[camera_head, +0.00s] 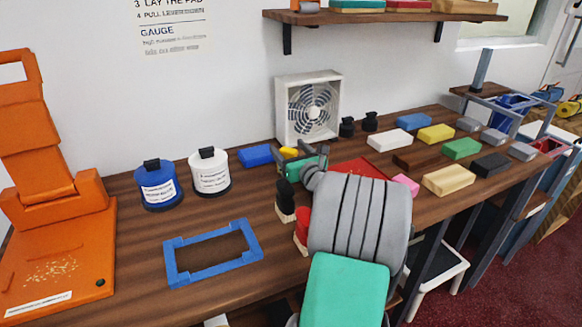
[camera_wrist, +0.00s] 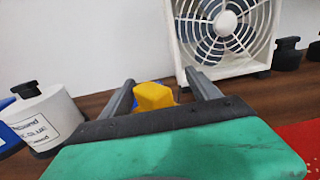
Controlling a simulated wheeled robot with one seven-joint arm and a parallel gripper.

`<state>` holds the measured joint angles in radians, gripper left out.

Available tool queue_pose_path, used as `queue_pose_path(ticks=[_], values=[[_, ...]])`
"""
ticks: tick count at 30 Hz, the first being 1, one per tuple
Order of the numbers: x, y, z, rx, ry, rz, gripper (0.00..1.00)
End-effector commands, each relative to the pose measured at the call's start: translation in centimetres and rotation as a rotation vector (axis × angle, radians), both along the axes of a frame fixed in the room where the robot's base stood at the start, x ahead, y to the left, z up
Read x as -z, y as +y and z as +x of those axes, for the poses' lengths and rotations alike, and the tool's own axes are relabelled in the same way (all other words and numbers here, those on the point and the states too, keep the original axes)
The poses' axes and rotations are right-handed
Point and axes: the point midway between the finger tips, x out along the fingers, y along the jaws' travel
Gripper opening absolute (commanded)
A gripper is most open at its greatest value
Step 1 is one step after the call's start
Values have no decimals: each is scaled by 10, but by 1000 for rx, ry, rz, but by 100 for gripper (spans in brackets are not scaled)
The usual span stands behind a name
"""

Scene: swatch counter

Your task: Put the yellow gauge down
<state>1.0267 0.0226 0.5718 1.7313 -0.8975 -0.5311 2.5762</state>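The yellow gauge (camera_wrist: 153,97) shows between the two grey fingers of my gripper (camera_wrist: 160,88) in the wrist view. It sits close to the left finger, with a visible gap to the right finger, so my gripper looks open around or just behind it. Its lower part is hidden by the gripper's dark front edge. In the head view the gauge (camera_head: 289,152) is a small yellow patch at my gripper (camera_head: 304,152), low over the back of the wooden counter. I cannot tell whether its underside touches the counter.
A blue block (camera_head: 256,155) and a white glue pot (camera_head: 210,171) stand left of my gripper. A white fan (camera_head: 308,107) stands behind. A red pad (camera_head: 357,170) lies to the right. A blue frame (camera_head: 169,264) lies in front left, with bare counter around it.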

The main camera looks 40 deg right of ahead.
Motion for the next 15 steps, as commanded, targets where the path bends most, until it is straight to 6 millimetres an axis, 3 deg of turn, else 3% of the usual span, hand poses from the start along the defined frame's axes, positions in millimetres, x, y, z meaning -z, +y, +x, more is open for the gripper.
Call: queue_pose_path(ticks=[15], values=[[0, 1, 0, -1, 0, 0, 28]])
